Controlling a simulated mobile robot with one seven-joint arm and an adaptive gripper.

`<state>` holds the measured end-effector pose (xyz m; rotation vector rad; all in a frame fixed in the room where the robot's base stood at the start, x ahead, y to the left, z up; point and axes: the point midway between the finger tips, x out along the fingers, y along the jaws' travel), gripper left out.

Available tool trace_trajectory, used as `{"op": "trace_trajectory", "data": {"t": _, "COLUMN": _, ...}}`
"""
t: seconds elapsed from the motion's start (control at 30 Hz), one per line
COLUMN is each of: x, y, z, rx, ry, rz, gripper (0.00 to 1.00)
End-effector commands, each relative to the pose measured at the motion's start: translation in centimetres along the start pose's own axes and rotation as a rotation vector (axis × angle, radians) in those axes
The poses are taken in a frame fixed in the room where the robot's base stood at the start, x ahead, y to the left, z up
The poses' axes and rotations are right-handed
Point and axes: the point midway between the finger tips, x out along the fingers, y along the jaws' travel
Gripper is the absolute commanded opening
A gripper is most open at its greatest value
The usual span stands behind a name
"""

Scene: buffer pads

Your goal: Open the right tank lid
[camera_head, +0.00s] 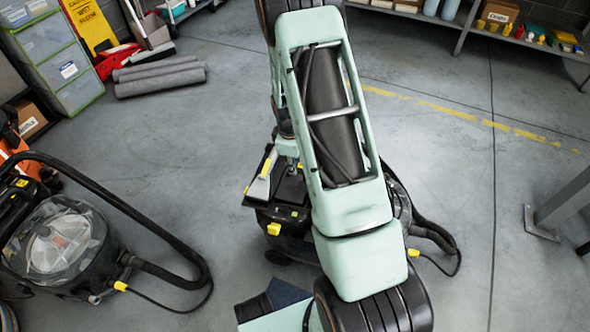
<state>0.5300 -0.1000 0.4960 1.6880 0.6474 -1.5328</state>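A black floor-cleaning machine (283,216) with yellow parts stands on the floor in the middle, largely hidden behind my arm. A dark flat panel (256,190) with a pale strip and a yellow mark sits tilted at its upper left side. I cannot tell whether this panel is a tank lid. The right tank lid cannot be made out; my arm covers that part of the machine. My gripper (293,166) seems to be just below my pale green wrist, over the machine's top. It is small, dark and partly hidden, so its opening and any contact are unclear.
A wet vacuum (62,240) with a black hose stands at left. A black hose (436,236) curves out at the machine's right. Grey rolls (160,78) lie at the back left. A metal post (562,205) stands at right. Floor between the machine and the post is clear.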

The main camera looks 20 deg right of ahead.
Motion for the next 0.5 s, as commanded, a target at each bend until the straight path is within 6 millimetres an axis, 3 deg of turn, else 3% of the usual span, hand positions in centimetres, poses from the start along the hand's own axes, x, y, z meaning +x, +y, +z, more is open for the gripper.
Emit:
{"op": "trace_trajectory", "data": {"t": 0.03, "x": 1.1, "y": -0.1, "z": 0.0, "rx": 0.001, "ry": -0.001, "rz": 0.0, "gripper": 0.26}}
{"op": "trace_trajectory", "data": {"t": 0.2, "x": 2.9, "y": 0.0, "z": 0.0, "rx": 0.001, "ry": -0.001, "rz": 0.0, "gripper": 0.26}}
{"op": "trace_trajectory", "data": {"t": 0.5, "x": 3.3, "y": 0.1, "z": 0.0, "rx": 0.001, "ry": 0.001, "rz": 0.002, "gripper": 0.26}}
